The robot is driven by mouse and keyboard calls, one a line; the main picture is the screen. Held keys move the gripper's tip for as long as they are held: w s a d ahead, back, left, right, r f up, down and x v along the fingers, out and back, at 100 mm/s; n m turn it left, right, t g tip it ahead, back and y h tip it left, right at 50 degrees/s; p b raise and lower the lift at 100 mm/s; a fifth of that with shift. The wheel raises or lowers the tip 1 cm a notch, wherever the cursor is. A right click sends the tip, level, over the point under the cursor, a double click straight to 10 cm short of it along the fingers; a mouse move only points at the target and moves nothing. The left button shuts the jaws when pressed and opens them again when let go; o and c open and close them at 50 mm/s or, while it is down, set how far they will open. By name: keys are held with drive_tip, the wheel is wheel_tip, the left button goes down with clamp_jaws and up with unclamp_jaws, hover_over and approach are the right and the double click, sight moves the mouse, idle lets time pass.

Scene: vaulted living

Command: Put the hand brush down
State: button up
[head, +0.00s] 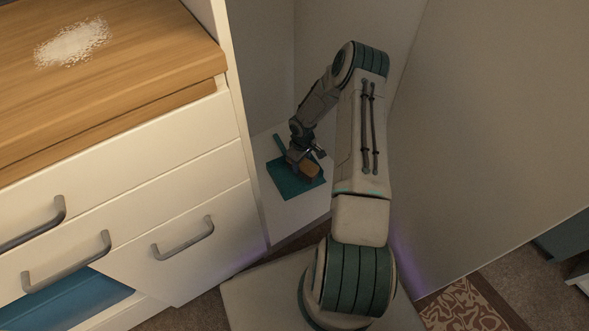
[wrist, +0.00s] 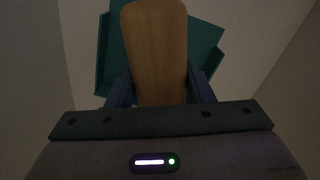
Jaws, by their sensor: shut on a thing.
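The hand brush (head: 311,171) has a brown wooden body in the head view. In the wrist view its wooden part (wrist: 155,45) runs up from between the fingers. My gripper (head: 303,156) is shut on the brush, with one finger on each side of it in the wrist view (wrist: 160,90). A teal dustpan (head: 289,187) lies beneath the brush on a pale surface in the recess. It also shows behind the brush in the wrist view (wrist: 205,40). I cannot tell whether the brush touches the dustpan. Its bristles are hidden.
A white drawer unit (head: 130,190) with grey handles and a wooden top stands on the left. White powder (head: 72,43) lies on that top. Pale panels enclose the recess behind and to the right (head: 470,130). A little pale surface (head: 312,205) is bare around the dustpan.

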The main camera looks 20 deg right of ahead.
drive_tip(key=w+f, duration=0.1)
drive_tip(key=w, duration=0.1)
drive_tip(key=w+a+f+b, duration=0.1)
drive_tip(key=shift+w+f, duration=0.2)
drive_tip(key=shift+w, duration=0.2)
drive_tip(key=shift+f+b, duration=1.1)
drive_tip(key=shift+f, duration=0.85)
drive_tip(key=shift+f, duration=0.15)
drive_tip(key=o, duration=0.9)
drive_tip(key=shift+o, duration=0.2)
